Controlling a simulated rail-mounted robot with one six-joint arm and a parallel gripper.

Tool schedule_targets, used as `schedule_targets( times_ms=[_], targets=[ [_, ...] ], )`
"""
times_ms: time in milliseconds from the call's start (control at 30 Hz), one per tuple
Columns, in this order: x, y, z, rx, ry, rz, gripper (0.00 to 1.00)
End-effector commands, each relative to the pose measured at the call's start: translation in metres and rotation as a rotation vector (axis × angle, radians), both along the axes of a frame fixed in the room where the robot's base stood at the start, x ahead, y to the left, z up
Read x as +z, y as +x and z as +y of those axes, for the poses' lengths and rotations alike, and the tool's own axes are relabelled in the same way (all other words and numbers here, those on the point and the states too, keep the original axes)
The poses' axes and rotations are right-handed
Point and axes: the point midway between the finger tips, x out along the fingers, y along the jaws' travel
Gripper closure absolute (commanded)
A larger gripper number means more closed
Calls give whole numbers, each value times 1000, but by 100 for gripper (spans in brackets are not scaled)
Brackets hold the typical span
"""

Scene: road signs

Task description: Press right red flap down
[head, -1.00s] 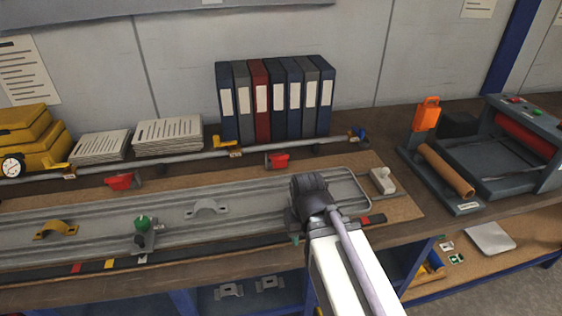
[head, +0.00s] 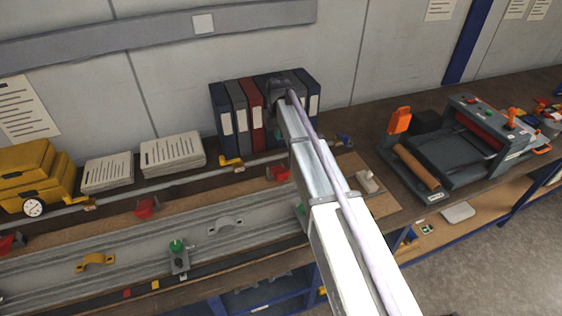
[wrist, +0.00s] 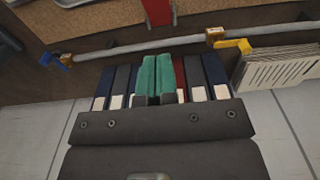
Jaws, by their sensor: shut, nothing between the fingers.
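The right red flap (head: 278,173) stands at the back edge of the long grey metal panel, beside my arm, which covers the area right of it. In the wrist view, a red flap (wrist: 158,12) is at the top edge, cut off by the frame. My gripper (wrist: 158,58) shows there as two green fingers close together, shut and empty, in front of the binders and apart from the flap. In the head view, my wrist overlaps the binders and hides the fingers almost wholly. Two other red flaps (head: 147,207) (head: 10,243) are further left.
A row of binders (head: 240,115) stands behind the flap. A grey pipe (head: 190,172) with yellow clips (head: 231,163) runs between them and the panel (head: 130,238). Paper stacks (head: 172,153) lie left, and a machine with a red roller (head: 480,133) stands right.

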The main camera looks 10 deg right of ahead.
Motion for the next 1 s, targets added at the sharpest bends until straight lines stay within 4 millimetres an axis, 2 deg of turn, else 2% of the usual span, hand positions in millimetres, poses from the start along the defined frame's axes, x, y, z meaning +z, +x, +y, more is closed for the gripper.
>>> schedule_targets(
  times_ms=[267, 467, 800, 1000],
  targets=[
    [-9, 0, 0, -1, 0, 0, 100],
    [-43, 1, 0, -2, 0, 1, 100],
    [-117, 1, 0, -2, 0, 1, 100],
    [-134, -17, -4, -2, 0, 1, 100]
  ],
)
